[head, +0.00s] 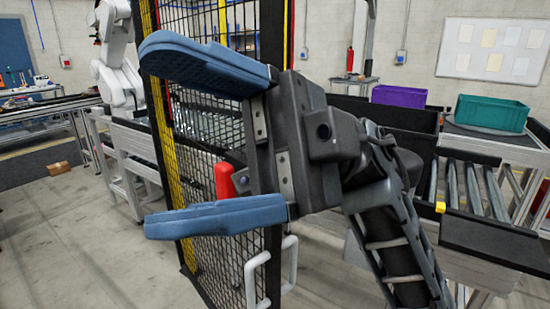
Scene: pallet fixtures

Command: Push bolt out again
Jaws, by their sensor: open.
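My gripper (150,139) is large in the middle of the head view, its two blue fingers spread wide apart, one above the other. It is open, with nothing between the fingers. A mesh safety gate or fence panel (208,270) with black and yellow posts stands behind it. A red cylindrical part (224,180) shows on the panel between the fingers, close to the palm; it may be the bolt's handle, but I cannot tell. My gripper hides part of it and the panel's middle. I see no clear gap or contact between gripper and red part.
White D-shaped handles (258,280) sit low on the panel. A white robot arm (117,60) stands at the left. Open floor lies lower left.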

